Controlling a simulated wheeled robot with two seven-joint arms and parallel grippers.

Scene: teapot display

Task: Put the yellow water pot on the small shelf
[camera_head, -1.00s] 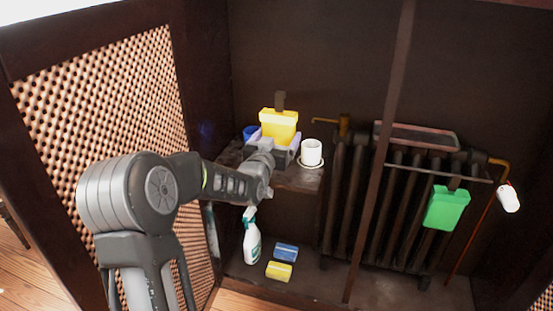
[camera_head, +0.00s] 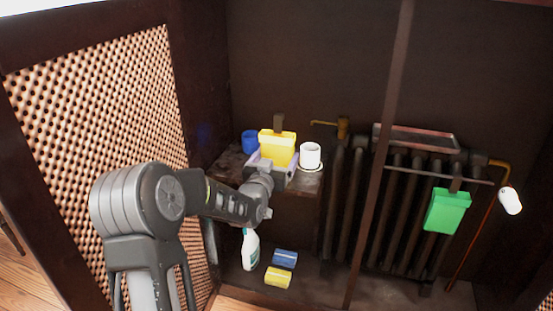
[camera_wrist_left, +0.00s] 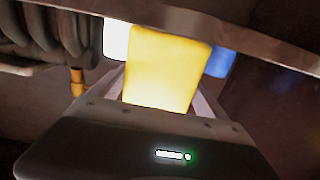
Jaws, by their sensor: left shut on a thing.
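The yellow water pot (camera_head: 277,146) is at the small shelf (camera_head: 232,168), between a blue cup and a white cup. My left gripper (camera_head: 272,163) is shut on the pot, with its fingers on either side of it. In the left wrist view the pot (camera_wrist_left: 160,68) fills the space between the fingers. I cannot tell whether the pot's base touches the shelf, because the gripper hides it. My right gripper is not in view.
The blue cup (camera_head: 249,141) stands left of the pot and the white cup (camera_head: 310,154) close on its right. A radiator (camera_head: 400,210) with a green container (camera_head: 446,210) is to the right. A spray bottle (camera_head: 250,249) and sponges (camera_head: 279,278) lie below the shelf.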

